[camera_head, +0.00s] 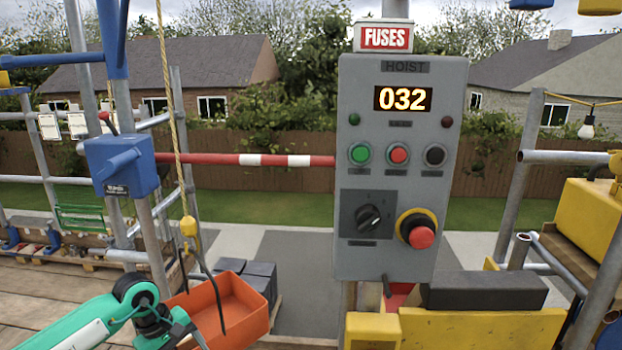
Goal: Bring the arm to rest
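My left arm comes in at the lower left, teal with dark joints. Its gripper (190,333) is at the bottom edge, beside and partly in front of an orange tray (244,310). The fingers are small, dark and partly cut off, so I cannot tell whether they are open or shut, and I see nothing clearly held. My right gripper is not in view.
A grey hoist control box (362,262) reading 032 stands ahead. A red-and-white bar (270,160) runs to its left. A yellow rope (172,110) hangs above the tray. Dark stacked blocks (262,270) lie behind the tray. Scaffold poles stand on both sides.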

